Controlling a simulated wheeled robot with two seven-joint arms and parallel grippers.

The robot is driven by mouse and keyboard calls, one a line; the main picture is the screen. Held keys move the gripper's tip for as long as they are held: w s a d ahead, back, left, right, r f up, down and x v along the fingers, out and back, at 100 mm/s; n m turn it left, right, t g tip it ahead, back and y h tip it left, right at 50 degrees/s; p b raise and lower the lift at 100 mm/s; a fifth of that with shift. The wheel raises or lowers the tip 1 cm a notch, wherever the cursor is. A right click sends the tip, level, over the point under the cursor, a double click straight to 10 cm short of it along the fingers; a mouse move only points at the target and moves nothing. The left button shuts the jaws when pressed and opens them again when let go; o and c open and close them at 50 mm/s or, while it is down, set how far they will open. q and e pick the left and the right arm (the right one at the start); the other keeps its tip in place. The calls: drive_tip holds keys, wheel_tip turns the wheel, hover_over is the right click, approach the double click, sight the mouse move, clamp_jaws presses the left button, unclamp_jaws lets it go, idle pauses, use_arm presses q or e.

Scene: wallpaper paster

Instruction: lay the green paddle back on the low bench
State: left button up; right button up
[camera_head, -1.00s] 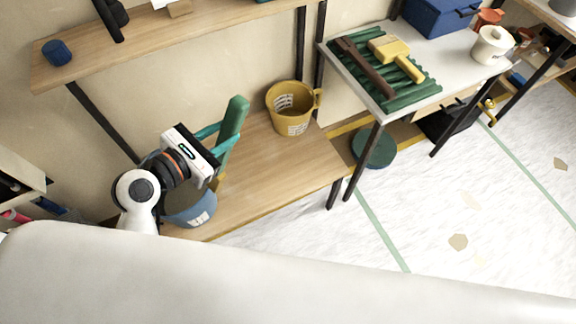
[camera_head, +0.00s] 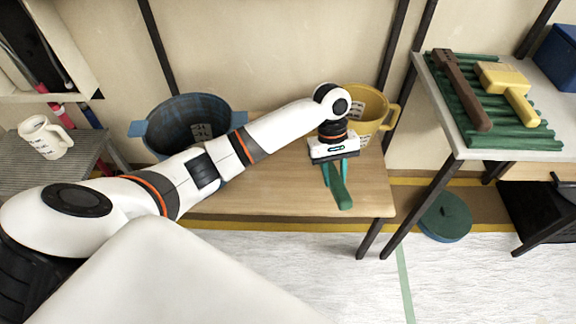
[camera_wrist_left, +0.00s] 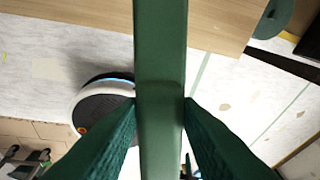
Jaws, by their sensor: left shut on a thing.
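My left gripper (camera_head: 335,167) is shut on the green paddle (camera_head: 342,192), over the right part of the low wooden bench (camera_head: 270,202). The paddle points towards the bench's front edge in the head view. Its upper part is hidden by the gripper. I cannot tell whether it touches the bench. In the left wrist view the paddle (camera_wrist_left: 160,60) runs as a long green bar between the fingers of the gripper (camera_wrist_left: 160,108), with the bench top (camera_wrist_left: 225,20) behind it. My right gripper is not in view.
A yellow bucket (camera_head: 369,112) stands on the bench just behind the gripper. A blue plaid bucket (camera_head: 190,115) stands at the bench's left, behind my arm. A grey table (camera_head: 450,135) with a ridged green mat and tools stands right. A green round object (camera_head: 445,217) lies below.

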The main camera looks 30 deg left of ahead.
use_arm(q)
drive_tip(key=w+a+f+m+t+y+b, duration=0.1)
drive_tip(key=a+f+b, duration=0.2)
drive_tip(key=a, duration=0.5)
drive_tip(key=w+a+f+m+t+y+b, duration=0.1)
drive_tip(key=a+f+b, duration=0.3)
drive_tip(key=a, duration=0.4)
drive_tip(key=shift+w+a+f+m+y, duration=0.25)
drive_tip(key=shift+w+f+m+y, duration=0.3)
drive_tip(key=shift+f, duration=0.35)
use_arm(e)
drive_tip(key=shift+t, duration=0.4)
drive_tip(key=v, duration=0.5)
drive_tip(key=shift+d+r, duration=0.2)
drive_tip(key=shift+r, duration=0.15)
use_arm(q)
drive_tip(key=shift+s+f, duration=0.1)
drive_tip(key=shift+s, duration=0.05)
